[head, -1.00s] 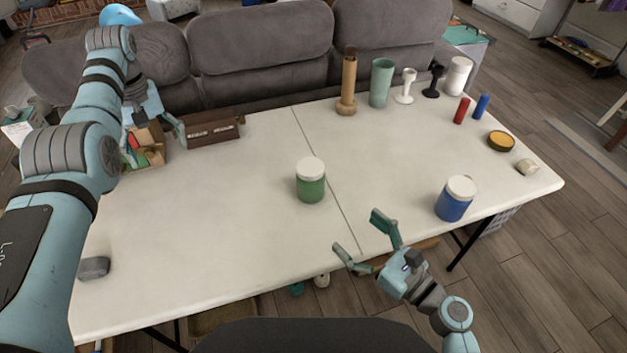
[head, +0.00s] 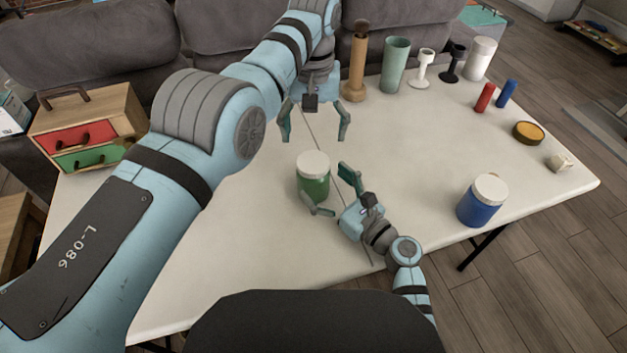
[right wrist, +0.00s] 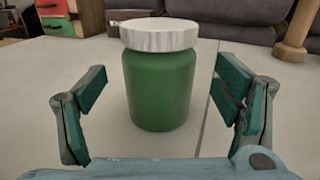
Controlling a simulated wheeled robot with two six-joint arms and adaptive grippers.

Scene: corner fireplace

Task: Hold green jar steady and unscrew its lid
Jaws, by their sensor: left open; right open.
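The green jar (head: 314,181) stands upright on the white table with its white lid (head: 313,162) on. In the right wrist view the jar (right wrist: 160,90) and its ridged lid (right wrist: 158,35) sit centred between the fingers. My right gripper (head: 333,193) is open, its fingers spread to either side of the jar's front, apart from the glass. It also shows in the right wrist view (right wrist: 165,115). My left gripper (head: 314,122) is open and empty, pointing down above the table, just behind and higher than the jar.
A blue jar with a white lid (head: 482,200) stands to the right. A wooden pillar (head: 355,70), a green cup (head: 395,65) and other small items line the back right. A small drawer box (head: 85,130) is at the left. The table's middle right is clear.

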